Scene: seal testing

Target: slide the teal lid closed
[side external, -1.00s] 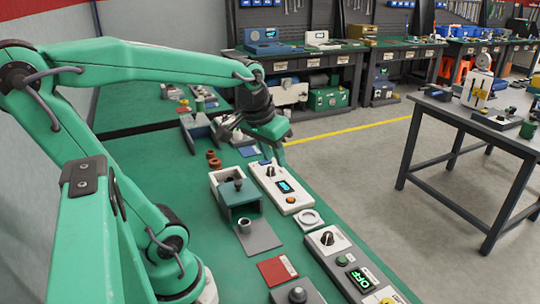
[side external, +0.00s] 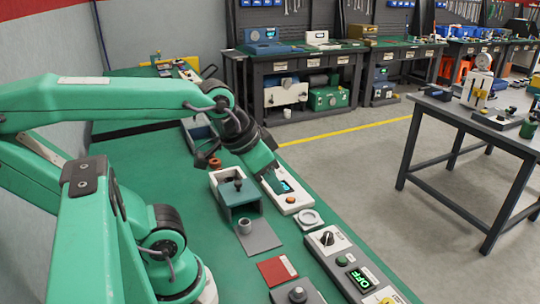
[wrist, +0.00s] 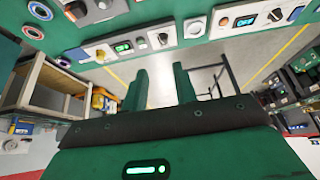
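The teal lid (side external: 231,196), with a dark knob on top, sits over the near part of a pale box in the side external view. The far left part of the pale box (side external: 217,176) shows uncovered. My gripper (side external: 274,182) is behind and to the right of the lid, apart from the knob, over a white control unit. Its two green fingers show in the wrist view (wrist: 160,88), spread with floor visible between them and nothing held. I cannot make out the lid in the wrist view.
The white control unit (side external: 298,202) with a blue display stands right of the lid. A grey plate (side external: 262,240) with a small cylinder lies in front of it. A pale ring (side external: 310,219), a red card (side external: 276,271) and an OFF-display unit (side external: 340,258) are nearer. Green bench is bare at left.

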